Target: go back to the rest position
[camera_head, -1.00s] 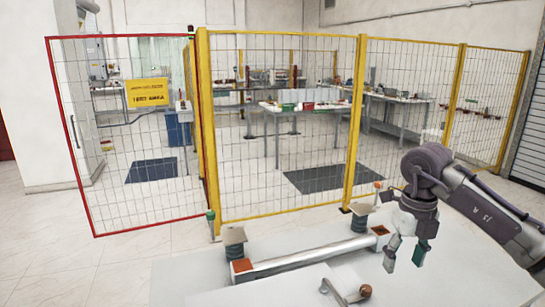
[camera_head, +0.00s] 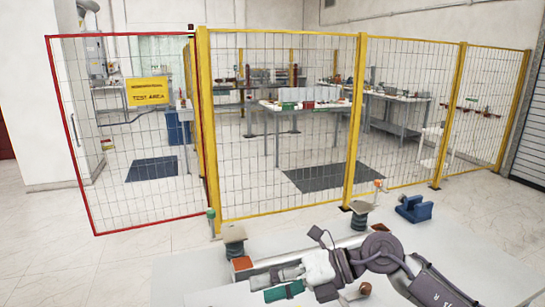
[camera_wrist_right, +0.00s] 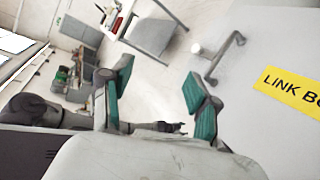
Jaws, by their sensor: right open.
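My right gripper (camera_head: 278,283) reaches in from the right in the head view, low over the front of the white table (camera_head: 480,265). Its green-padded fingers point left and partly cover the metal bar between the two bushings. In the right wrist view the fingers (camera_wrist_right: 160,92) stand apart with nothing between them.
Two ribbed bushings, one at left (camera_head: 234,240) and one at right (camera_head: 360,214), stand on the table. A blue vice (camera_head: 414,208) sits at the back right. A yellow mesh fence (camera_head: 275,130) and red-framed gate (camera_head: 130,140) stand behind.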

